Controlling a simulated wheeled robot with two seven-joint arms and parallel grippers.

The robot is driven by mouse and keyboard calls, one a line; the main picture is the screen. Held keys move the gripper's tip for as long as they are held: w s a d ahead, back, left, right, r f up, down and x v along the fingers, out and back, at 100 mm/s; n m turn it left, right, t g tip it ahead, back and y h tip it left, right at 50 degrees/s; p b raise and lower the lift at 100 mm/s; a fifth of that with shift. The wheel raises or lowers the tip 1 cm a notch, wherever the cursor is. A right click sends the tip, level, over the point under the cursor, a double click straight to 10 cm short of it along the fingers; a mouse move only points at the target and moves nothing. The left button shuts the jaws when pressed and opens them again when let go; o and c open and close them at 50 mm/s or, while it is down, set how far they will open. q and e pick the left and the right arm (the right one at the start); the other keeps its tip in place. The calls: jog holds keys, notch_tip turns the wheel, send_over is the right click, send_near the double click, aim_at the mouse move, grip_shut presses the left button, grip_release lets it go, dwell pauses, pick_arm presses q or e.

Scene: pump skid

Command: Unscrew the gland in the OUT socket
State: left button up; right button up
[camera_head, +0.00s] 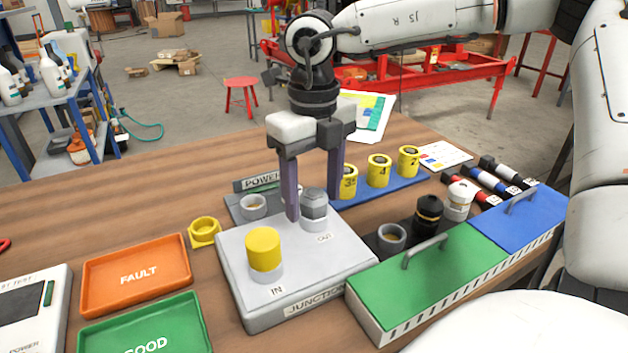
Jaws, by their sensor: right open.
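The grey gland (314,203) stands upright in the OUT socket (315,224) of the light grey junction box (348,248). My right gripper (312,208) points down over the box and is open. Its two dark fingers show on either side of the gland, one left and one right, with a gap visible at the top. I cannot tell whether either finger touches it. A yellow cap-like gland (264,249) sits in the IN socket at the front left of the box. My left gripper is not in view.
A POWER block (253,206) with a socket stands behind the box. Yellow numbered cylinders (378,169) stand on a blue strip. Green (440,275) and blue (510,217) boxes with handles lie right. Orange FAULT (137,275) and green GOOD trays (145,325) lie left, beside a yellow ring (204,231).

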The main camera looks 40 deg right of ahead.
jog(key=c, duration=1.2)
jog(key=shift+o, duration=1.3)
jog(key=shift+c, duration=1)
jog(key=n, duration=0.3)
jog(key=shift+n, duration=0.4)
jog(key=n, duration=0.5)
jog(key=o, duration=1.1)
